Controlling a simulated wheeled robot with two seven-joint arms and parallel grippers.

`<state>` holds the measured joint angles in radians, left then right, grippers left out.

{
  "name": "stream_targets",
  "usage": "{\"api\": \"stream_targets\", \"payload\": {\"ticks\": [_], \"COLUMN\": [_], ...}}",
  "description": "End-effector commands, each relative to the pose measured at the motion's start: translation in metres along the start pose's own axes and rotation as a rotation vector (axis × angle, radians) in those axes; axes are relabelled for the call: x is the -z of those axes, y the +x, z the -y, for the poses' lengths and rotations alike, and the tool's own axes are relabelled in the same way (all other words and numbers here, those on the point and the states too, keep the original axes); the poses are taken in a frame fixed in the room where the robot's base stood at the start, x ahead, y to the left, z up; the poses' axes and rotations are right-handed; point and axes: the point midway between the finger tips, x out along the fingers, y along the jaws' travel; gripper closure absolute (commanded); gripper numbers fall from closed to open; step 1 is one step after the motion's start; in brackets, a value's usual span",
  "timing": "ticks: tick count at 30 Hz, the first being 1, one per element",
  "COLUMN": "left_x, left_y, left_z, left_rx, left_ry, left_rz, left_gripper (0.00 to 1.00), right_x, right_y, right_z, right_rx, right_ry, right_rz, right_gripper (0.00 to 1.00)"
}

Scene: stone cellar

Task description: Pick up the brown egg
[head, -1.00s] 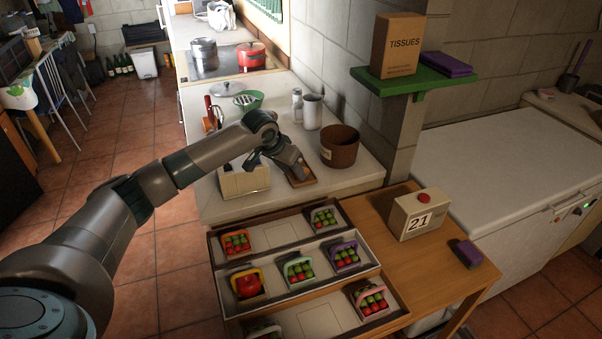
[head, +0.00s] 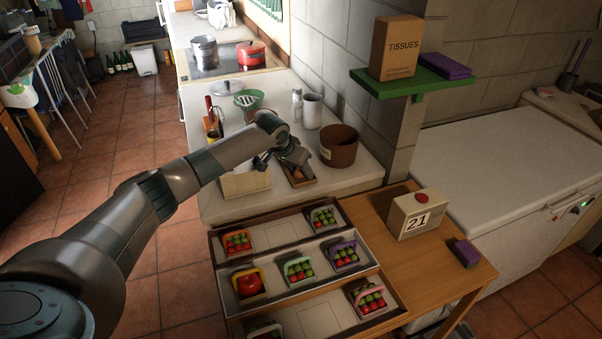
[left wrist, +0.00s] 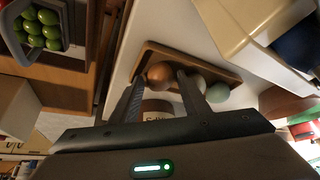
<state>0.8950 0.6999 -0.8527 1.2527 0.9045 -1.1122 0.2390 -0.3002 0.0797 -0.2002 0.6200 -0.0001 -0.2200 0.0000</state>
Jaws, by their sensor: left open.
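The brown egg (left wrist: 160,74) lies in a small wooden tray (left wrist: 212,62) on the white counter. In the left wrist view it sits between the fingers of my left gripper (left wrist: 158,84), closer to the left finger. The fingers are open, and I cannot tell whether either touches the egg. Paler eggs (left wrist: 217,92) lie in the same tray, partly behind the right finger. In the head view my left gripper (head: 297,172) is over the tray (head: 302,182), and the eggs are mostly hidden. My right gripper is not in view.
A brown pot (head: 339,148) stands right of the tray, and a cream box (head: 245,184) stands to its left. A stepped rack (head: 282,232) with small baskets of fruit is in front.

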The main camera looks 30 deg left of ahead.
Motion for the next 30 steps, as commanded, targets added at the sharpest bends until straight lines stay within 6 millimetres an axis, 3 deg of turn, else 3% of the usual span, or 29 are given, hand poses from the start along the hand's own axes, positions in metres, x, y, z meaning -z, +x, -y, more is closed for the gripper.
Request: {"api": "stream_targets", "payload": {"ticks": [2, 5, 20, 28, 30], "left_x": [0.0, 0.0, 0.002, 0.017, 0.008], "left_y": [0.0, 0.0, -0.003, -0.027, -0.033], "left_z": [0.0, 0.0, 0.0, 0.0, 0.001], "left_rx": [0.0, 0.0, 0.0, 0.0, 0.001], "left_ry": [0.0, 0.0, 0.0, 0.001, 0.0], "left_rz": [0.0, 0.0, -0.001, -0.005, 0.001], "left_gripper": [0.58, 0.76, 0.77, 0.77, 0.77], "right_x": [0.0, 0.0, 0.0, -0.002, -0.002], "right_y": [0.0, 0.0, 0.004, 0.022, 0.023], "right_z": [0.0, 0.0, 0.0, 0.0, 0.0], "right_rx": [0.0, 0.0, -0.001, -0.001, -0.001], "right_ry": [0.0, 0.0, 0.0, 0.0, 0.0], "right_rz": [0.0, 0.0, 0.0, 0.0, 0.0], "right_gripper": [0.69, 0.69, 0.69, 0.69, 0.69]}}
